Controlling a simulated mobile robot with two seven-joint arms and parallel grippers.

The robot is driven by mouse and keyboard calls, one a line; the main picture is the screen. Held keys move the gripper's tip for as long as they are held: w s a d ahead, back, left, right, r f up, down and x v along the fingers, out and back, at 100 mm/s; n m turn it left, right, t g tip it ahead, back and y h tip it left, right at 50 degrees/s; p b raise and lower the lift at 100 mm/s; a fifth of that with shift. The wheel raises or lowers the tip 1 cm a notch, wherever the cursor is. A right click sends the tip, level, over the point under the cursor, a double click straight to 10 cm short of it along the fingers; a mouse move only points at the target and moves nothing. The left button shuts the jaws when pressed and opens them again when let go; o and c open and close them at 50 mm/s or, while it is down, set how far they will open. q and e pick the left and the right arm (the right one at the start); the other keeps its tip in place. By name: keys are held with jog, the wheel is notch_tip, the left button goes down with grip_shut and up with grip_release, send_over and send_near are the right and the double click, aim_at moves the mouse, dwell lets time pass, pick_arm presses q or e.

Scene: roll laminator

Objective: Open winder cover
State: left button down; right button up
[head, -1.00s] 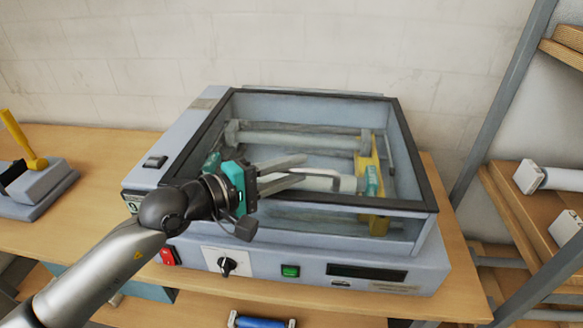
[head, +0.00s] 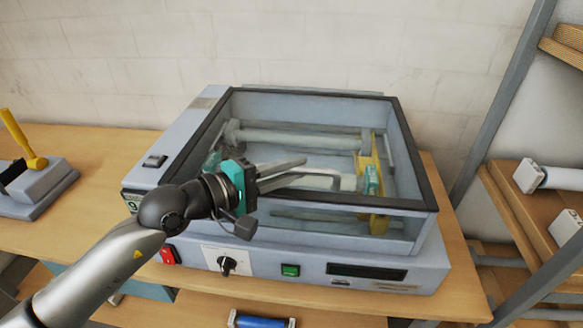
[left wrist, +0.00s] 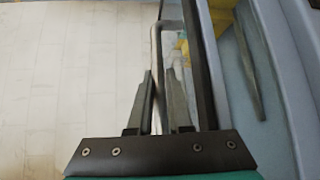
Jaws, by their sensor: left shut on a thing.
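The winder cover (head: 425,170) is a clear panel in a dark frame on top of the grey laminator (head: 300,262). Its frame looks lowered onto the machine in the head view. My left gripper (head: 302,169) reaches in from the left above the front of the cover. Its fingers are shut on a pale bent handle (head: 325,181), partly hidden by them. In the left wrist view the handle (left wrist: 156,65) runs between the two fingers (left wrist: 163,95), beside the dark frame edge (left wrist: 205,70). My right gripper is not in view.
Rollers (head: 290,139) and a yellow bracket (head: 379,222) show through the cover. A red switch (head: 169,255), a dial (head: 227,264) and a green button (head: 290,270) are on the front. A grey device with a yellow lever (head: 22,138) stands left. A metal rack (head: 503,100) is at right.

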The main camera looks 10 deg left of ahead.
pick_arm(q)
jog(key=shift+r, duration=0.1)
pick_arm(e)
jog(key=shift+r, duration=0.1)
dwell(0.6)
pick_arm(q)
jog(key=shift+w+r+p, duration=0.1)
jog(key=shift+r+p, duration=0.5)
jog(key=shift+p, duration=0.05)
jog(key=w+r+g+p, duration=0.1)
jog(key=w+r+p, duration=0.4)
jog(key=r, duration=0.6)
jog(key=w+r+n+y+p, duration=0.1)
jog(key=w+r+p, duration=0.3)
jog(key=r, duration=0.7)
jog(key=shift+w+n+g+p, duration=0.3)
jog(key=shift+w+g+p, duration=0.1)
jog(key=shift+p, duration=0.5)
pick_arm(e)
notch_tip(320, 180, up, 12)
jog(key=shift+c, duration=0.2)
